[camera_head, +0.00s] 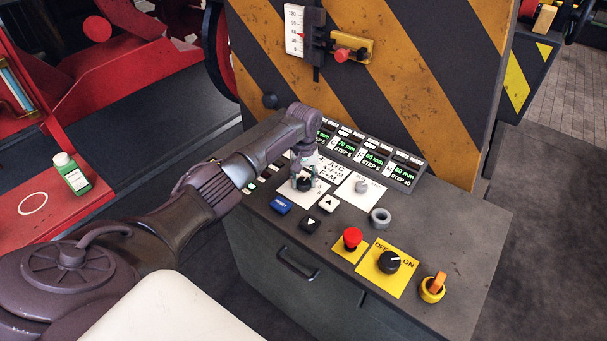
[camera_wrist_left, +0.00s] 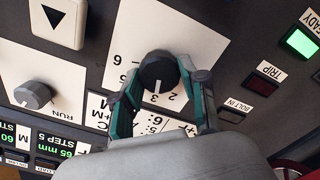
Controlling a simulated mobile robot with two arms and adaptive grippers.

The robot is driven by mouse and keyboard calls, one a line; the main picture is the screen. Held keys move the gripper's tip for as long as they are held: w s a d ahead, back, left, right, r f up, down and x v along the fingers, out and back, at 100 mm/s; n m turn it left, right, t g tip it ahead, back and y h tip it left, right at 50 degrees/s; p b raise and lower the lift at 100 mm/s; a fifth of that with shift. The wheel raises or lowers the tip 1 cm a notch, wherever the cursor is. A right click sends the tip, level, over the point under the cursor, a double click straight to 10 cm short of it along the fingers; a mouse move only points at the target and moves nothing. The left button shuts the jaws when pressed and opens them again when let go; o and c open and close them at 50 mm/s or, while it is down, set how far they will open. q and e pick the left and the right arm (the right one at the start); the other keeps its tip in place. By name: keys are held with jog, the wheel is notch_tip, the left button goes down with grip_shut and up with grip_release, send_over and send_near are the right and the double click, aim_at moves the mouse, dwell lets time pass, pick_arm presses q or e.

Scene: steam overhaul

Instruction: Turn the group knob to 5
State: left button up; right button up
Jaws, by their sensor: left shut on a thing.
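The group knob (camera_wrist_left: 157,72) is black with a white pointer line and sits on a white numbered plate (camera_wrist_left: 195,40). In the left wrist view, the pointer line points down in the picture, near the 3; some of the dial numbers are covered. My left gripper (camera_wrist_left: 158,82) has its two green-edged fingers on either side of the knob, shut on it. In the head view, my left gripper (camera_head: 303,175) reaches down onto the knob (camera_head: 304,185) on the console. My right gripper is not in view.
A RUN knob (camera_head: 361,186), a blue reset button (camera_head: 281,204), arrow buttons (camera_head: 327,204), a red mushroom button (camera_head: 352,238) and an OFF/ON switch (camera_head: 389,262) share the console (camera_head: 460,220). Green displays line its back. A green bottle (camera_head: 72,174) stands on red machinery at left.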

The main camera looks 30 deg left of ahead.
aim_at(304, 181)
pick_arm(q)
jog(key=m+p, duration=0.1)
jog(key=m, duration=0.4)
jog(key=shift+m+p, duration=0.3)
jog(key=shift+p, duration=0.05)
jog(key=m, duration=0.5)
jog(key=shift+d+m+p, duration=0.15)
jog(key=shift+m+p, duration=0.2)
jog(key=shift+m, duration=0.05)
jog(key=o, duration=1.1)
jog(key=shift+o, duration=0.2)
jog(key=shift+r, duration=0.1)
notch_tip(304, 181, up, 12)
